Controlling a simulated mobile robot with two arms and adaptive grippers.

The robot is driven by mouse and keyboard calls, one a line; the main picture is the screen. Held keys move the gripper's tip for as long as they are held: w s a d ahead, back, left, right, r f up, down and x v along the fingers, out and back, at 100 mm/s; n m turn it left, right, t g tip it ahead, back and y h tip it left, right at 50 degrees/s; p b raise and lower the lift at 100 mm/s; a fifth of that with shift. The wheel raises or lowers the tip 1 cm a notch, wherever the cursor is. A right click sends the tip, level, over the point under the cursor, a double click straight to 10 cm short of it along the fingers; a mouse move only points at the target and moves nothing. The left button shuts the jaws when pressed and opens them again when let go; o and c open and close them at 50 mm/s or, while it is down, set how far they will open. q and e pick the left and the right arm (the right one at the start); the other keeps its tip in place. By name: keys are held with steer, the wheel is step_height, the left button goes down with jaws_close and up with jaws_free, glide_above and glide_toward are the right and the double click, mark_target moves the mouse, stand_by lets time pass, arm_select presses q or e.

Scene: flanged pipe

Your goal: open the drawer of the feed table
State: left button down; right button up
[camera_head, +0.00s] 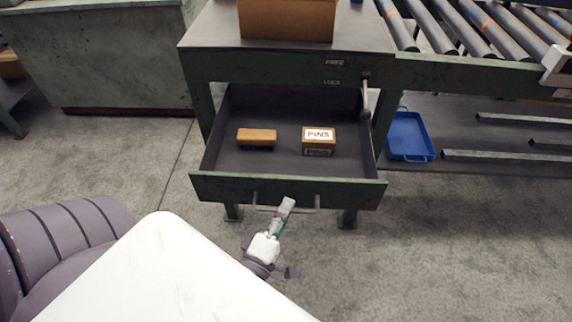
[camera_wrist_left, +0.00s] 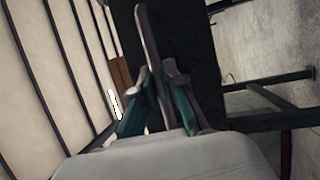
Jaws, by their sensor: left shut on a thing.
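The feed table (camera_head: 290,68) is dark green with a grey top. Its drawer (camera_head: 222,187) is pulled far out, and its inside shows. A bar handle (camera_head: 305,210) runs across the drawer front. My left gripper (camera_head: 284,212) is at the middle of the handle, shut on it. In the left wrist view the gripper (camera_wrist_left: 158,90) has its fingers on both sides of the handle bar (camera_wrist_left: 147,35). In the drawer lie a brush-like wooden block (camera_head: 257,136) and a small box labelled PINS (camera_head: 319,139). My right gripper is not in view.
A cardboard box (camera_head: 287,20) stands on the table top. A lever (camera_head: 366,98) hangs at the table's right front. A roller conveyor (camera_head: 470,35) adjoins on the right, with a blue tray (camera_head: 408,136) below it. The floor in front of the drawer is clear on the right.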

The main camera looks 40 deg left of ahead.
arm_select(q)
steer(key=shift+s+d, duration=0.15)
steer(key=shift+s, duration=0.15)
steer(key=c, duration=1.2)
jaws_free()
steer(key=v, duration=1.2)
